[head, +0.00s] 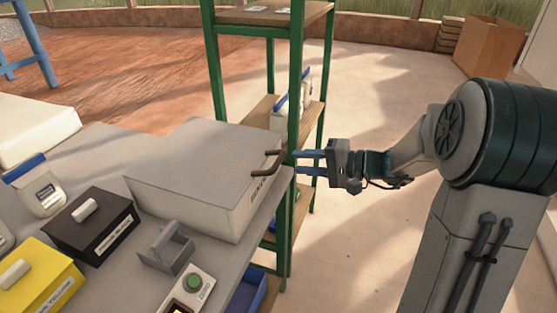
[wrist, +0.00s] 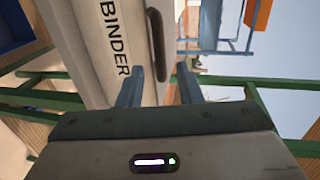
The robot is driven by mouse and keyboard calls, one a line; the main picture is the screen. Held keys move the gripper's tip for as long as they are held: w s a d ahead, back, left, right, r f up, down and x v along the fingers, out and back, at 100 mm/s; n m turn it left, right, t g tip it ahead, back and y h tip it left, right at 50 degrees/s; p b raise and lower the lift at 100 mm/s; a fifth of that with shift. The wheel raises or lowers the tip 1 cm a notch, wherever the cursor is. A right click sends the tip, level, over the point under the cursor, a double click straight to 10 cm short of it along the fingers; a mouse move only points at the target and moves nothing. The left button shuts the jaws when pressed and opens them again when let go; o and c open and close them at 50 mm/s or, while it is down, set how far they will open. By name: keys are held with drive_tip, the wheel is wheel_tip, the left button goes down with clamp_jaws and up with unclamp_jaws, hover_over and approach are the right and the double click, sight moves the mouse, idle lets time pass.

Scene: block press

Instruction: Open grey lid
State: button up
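The grey lid (head: 205,165) is the top of a large grey box labelled BINDER, standing on the grey table. A dark brown bar handle (head: 267,163) sticks out from its right side. In the wrist view the grey box (wrist: 105,60) and its label are at the upper left, with the dark handle (wrist: 157,45) just right of the label. My gripper (head: 300,162) is right of the handle, fingers pointing at it. It is open and empty, its blue-grey fingers apart in the wrist view (wrist: 158,85). The handle appears ahead of the gap; I see no clear contact.
A green shelf rack (head: 293,120) stands close behind and beside the gripper. On the table are a black box (head: 92,228), a yellow box (head: 40,275), a small grey holder (head: 165,248) and a green button (head: 193,282). The floor at right is open.

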sight(281, 161)
drive_tip(key=x, duration=0.7)
drive_tip(key=shift+a, duration=0.15)
clamp_jaws()
